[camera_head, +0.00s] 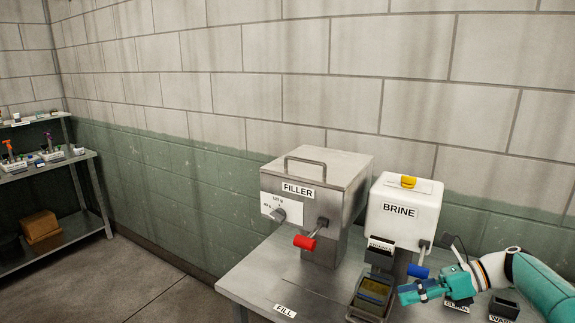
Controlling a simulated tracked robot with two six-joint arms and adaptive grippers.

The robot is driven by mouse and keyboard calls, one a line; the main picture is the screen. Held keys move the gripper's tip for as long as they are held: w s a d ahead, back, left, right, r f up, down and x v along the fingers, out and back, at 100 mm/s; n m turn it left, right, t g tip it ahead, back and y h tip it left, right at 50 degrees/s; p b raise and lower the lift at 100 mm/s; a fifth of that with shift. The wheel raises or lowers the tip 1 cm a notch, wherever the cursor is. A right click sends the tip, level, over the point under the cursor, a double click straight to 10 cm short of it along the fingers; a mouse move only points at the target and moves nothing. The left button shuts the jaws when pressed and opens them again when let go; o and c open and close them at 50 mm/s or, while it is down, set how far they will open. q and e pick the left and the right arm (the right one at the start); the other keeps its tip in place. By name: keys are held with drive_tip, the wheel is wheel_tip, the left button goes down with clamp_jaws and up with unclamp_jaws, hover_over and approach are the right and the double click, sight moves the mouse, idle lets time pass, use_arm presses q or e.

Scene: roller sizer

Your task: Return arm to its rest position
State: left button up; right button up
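My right arm (545,283), teal with a white and black wrist, comes in from the right edge over the metal bench. Its gripper (412,292) points left, low over the bench front, beside a dark open container (366,305). The fingers are small and seen from the side, so I cannot tell whether they are open or shut. I see no object clearly held in them. My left gripper is not in view.
A grey FILLER machine (330,178) with a red-handled lever (304,242) and a white BRINE box (398,225) with a blue-handled lever (418,271) stand behind the gripper. A small black labelled bin (504,307) sits right. Shelves (45,165) stand far left, with open floor between.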

drive_tip(key=s+a+f+n+g+h, duration=0.15)
drive_tip(key=s+a+f, duration=0.3)
drive_tip(key=f, duration=0.45)
drive_tip(key=s+a+f+n+g+h, duration=0.15)
drive_tip(key=s+a+f, duration=0.3)
drive_tip(key=f, duration=0.45)
drive_tip(key=s+a+f+n+g+h, duration=0.1)
drive_tip(key=s+a+f+n+g, duration=0.1)
drive_tip(key=s+a+f, duration=0.45)
drive_tip(key=s+f+n+h, duration=0.2)
drive_tip(key=s+f+n, duration=0.45)
drive_tip(key=s, duration=0.25)
drive_tip(key=s+f+n+h, duration=0.3)
drive_tip(key=s+f+n, duration=0.35)
drive_tip(key=s, duration=0.25)
drive_tip(key=w+n+t, duration=0.2)
drive_tip(key=w+n, duration=0.1)
drive_tip(key=w+n+t, duration=0.1)
drive_tip(key=n, duration=0.1)
drive_tip(key=shift+w+d+r+t+b, duration=0.15)
drive_tip(key=shift+d+r+t+b, duration=0.05)
drive_tip(key=shift+d+t+b, duration=0.1)
